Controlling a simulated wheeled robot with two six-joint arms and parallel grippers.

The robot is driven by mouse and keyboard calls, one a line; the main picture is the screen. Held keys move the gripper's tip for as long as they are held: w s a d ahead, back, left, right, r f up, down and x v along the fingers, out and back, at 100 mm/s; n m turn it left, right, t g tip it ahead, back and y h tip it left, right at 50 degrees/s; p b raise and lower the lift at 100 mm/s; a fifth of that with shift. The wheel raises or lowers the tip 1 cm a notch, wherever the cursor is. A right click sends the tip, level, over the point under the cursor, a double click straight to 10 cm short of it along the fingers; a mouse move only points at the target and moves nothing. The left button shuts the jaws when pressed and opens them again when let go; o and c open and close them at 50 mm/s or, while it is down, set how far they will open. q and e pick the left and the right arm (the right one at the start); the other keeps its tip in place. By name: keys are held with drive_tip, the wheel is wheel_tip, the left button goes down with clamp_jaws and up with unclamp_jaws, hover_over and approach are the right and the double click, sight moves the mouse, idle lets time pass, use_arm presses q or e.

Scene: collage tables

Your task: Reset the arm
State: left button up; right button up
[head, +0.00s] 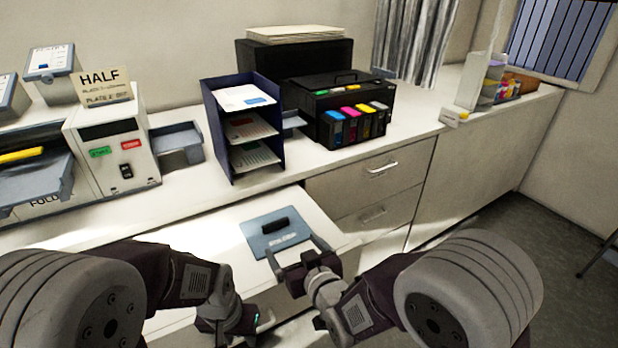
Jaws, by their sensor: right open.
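My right gripper (296,254) is open in the head view, its fingers spread at the near edge of a blue-grey plate with a black handle (256,243). I cannot tell whether the fingers touch the plate. The plate lies on a pale pulled-out surface, like an open drawer (200,236), below the counter. My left gripper (228,328) is low at the bottom edge of the view, left of the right gripper. It points down and its fingers are mostly hidden, so its opening does not show.
The counter holds a white machine with a HALF sign (112,150), a dark blue paper rack (217,128) and a black printer with coloured cartridges (318,108). Closed drawers (365,190) are right of the pulled-out surface. Open floor (535,260) lies at the right.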

drive_tip(key=w+d+r+m+t+h, duration=0.25)
drive_tip(key=w+d+r, duration=0.2)
drive_tip(key=d, duration=0.45)
drive_tip(key=d+f+m+g+h+p, duration=0.2)
drive_tip(key=d+m+h, duration=0.1)
drive_tip(key=d, duration=0.8)
drive_tip(key=s+d+f+g, duration=0.1)
drive_tip(key=s+f+g, duration=0.3)
drive_tip(key=s, duration=0.3)
drive_tip(key=s+d+f+g+h, duration=0.1)
drive_tip(key=s+d+f+g, duration=0.1)
drive_tip(key=s+f+g, duration=0.2)
drive_tip(key=s+d+f+g, duration=0.2)
drive_tip(key=s+f+g, duration=0.2)
drive_tip(key=s, duration=0.5)
drive_tip(key=shift+s+m, duration=0.35)
drive_tip(key=shift+h, duration=0.25)
